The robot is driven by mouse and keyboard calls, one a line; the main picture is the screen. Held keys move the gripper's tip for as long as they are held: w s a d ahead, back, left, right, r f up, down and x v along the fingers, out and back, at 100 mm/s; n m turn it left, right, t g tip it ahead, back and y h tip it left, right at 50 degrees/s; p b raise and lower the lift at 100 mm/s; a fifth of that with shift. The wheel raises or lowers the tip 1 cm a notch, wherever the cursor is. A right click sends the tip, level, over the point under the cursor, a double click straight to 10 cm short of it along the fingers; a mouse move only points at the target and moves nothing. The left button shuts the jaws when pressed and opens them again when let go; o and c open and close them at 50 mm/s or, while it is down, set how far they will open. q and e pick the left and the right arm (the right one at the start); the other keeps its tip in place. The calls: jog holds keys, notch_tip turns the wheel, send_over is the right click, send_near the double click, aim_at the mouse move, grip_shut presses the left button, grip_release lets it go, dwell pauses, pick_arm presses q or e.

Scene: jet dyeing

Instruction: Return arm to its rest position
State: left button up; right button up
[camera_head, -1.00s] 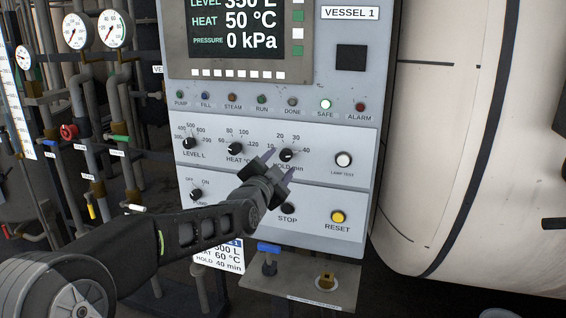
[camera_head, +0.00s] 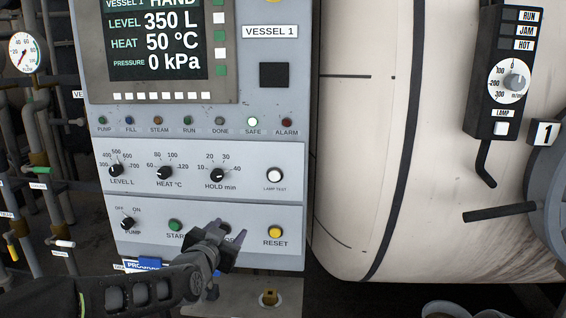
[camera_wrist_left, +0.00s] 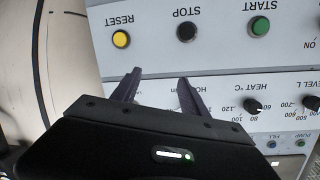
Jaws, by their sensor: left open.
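My left arm comes in from the lower left in the head view. Its gripper (camera_head: 228,232) is open and empty, in front of the lower part of the control panel (camera_head: 262,205), and partly covers the STOP button. In the left wrist view the open fingers (camera_wrist_left: 159,78) point at the panel, with nothing between them; the black STOP button (camera_wrist_left: 187,31) and yellow RESET button (camera_wrist_left: 121,39) show beyond them. The HOLD knob (camera_head: 217,175) is just above the gripper in the head view. I cannot tell whether the fingertips touch the panel. My right gripper is not in view.
The HEAT knob (camera_head: 164,173), LEVEL knob (camera_head: 116,171), and RESET button (camera_head: 275,232) project from the panel. A white vessel (camera_head: 350,160) stands to the right, with a small black control box (camera_head: 492,75). Pipes and a gauge (camera_head: 24,52) are at the left.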

pick_arm(q)
jog(key=s+d+f+n+g+p, duration=0.1)
jog(key=s+d+f+n+g, duration=0.3)
jog(key=f, duration=0.6)
jog(key=s+f+m+g+h+p, duration=0.1)
jog(key=s+f, duration=0.6)
jog(key=f, duration=0.3)
jog(key=s+d+f+n+g+p, duration=0.1)
jog(key=s+d+f+n+g, duration=0.3)
jog(key=f, duration=0.7)
jog(key=s+f+g, duration=0.2)
jog(key=s+f, duration=0.2)
jog(key=s, duration=0.4)
jog(key=s+f+g+p, duration=0.1)
jog(key=s+f+g, duration=0.1)
jog(key=s, duration=0.7)
jog(key=s+f+g+p, duration=0.1)
jog(key=s+f+g, duration=0.1)
jog(key=s+f, duration=0.3)
jog(key=s, duration=0.4)
jog(key=shift+f+h, duration=0.35)
jog(key=shift+h, duration=0.05)
jog(key=shift+f, duration=0.1)
